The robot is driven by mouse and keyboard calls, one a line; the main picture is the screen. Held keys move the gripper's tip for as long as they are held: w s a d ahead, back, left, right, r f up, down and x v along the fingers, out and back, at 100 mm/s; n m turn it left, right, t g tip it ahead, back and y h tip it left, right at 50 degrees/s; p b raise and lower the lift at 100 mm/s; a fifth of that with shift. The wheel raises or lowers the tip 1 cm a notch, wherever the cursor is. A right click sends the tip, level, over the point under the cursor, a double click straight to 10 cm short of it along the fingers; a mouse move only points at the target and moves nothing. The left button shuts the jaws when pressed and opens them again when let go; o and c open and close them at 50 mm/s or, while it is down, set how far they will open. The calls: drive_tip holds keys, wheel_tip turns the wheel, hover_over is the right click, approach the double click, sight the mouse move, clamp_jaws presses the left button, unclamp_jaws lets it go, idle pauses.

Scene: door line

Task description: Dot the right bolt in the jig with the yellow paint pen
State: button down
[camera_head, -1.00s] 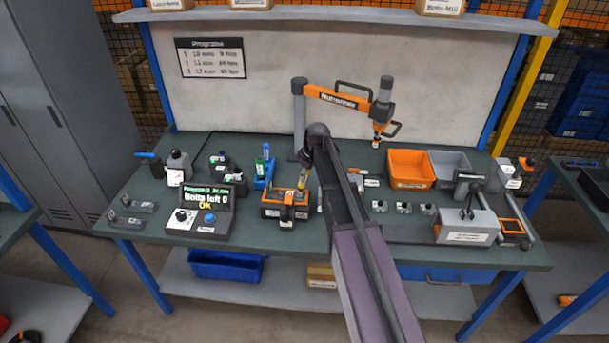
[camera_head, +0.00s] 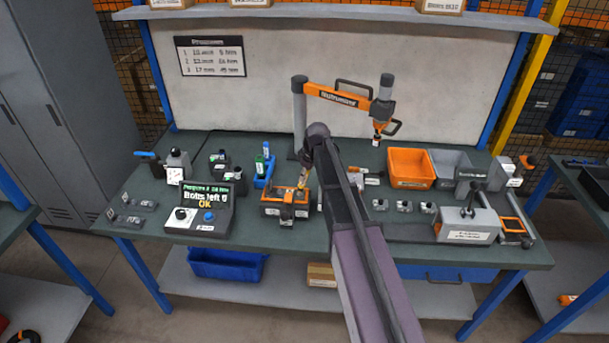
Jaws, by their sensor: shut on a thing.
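The jig (camera_head: 272,211) is an orange and black block on the bench, left of my arm. My gripper (camera_head: 305,162) is mostly hidden by my own arm. It is shut on the yellow paint pen (camera_head: 302,180), which points down over the right part of the jig. I cannot tell whether the pen tip touches a bolt or hangs just above it. The right bolt is too small and too covered to make out.
A control box (camera_head: 200,218) left of the jig reads "Bolts left 0" and "OK". A blue pen holder (camera_head: 262,181) stands behind the jig. An orange bin (camera_head: 408,168) and a hanging tool arm (camera_head: 335,96) are to the right and behind.

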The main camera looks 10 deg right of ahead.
drive_tip(key=shift+w+a+p+v, duration=0.15)
drive_tip(key=shift+p+v, duration=0.8)
drive_tip(key=shift+p, duration=0.05)
drive_tip(key=shift+w+a+p+v, duration=0.15)
drive_tip(key=shift+w+p+v, duration=0.05)
drive_tip(key=shift+p+v, duration=0.85)
drive_tip(key=shift+w+a+p+v, duration=0.15)
drive_tip(key=shift+p+v, duration=0.75)
drive_tip(key=shift+p, duration=0.1)
drive_tip(key=shift+r, duration=0.2)
drive_tip(key=shift+f+b, duration=0.55)
drive_tip(key=shift+b, duration=0.05)
drive_tip(key=shift+s, duration=0.2)
